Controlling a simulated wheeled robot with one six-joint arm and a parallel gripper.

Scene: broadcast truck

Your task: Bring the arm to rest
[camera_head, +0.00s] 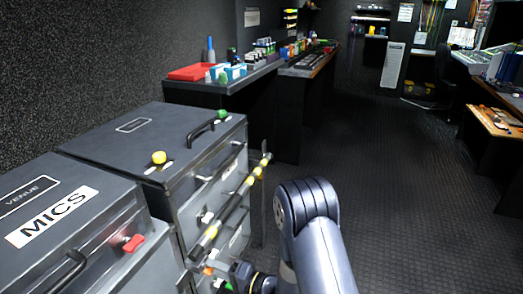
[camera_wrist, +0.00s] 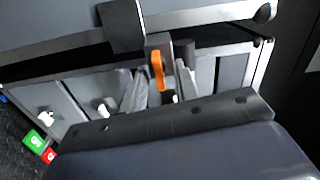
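My arm (camera_head: 312,215) stands bent at the lower middle of the head view, beside the front of the dark equipment cases. Its wrist end is low, at the bottom edge, and my gripper's fingertips cannot be made out there. In the wrist view my gripper (camera_wrist: 158,88) shows two grey fingers set apart, so it looks open. An orange latch-like piece (camera_wrist: 157,70) appears between them, with a gap on each side. I cannot tell how far in front of the fingers it is. I see nothing held.
The case labelled MICS (camera_head: 52,217) and a larger case (camera_head: 140,140) stand left, close to my arm. Counters (camera_head: 222,86) stand behind. Open floor (camera_head: 400,190) lies to the right.

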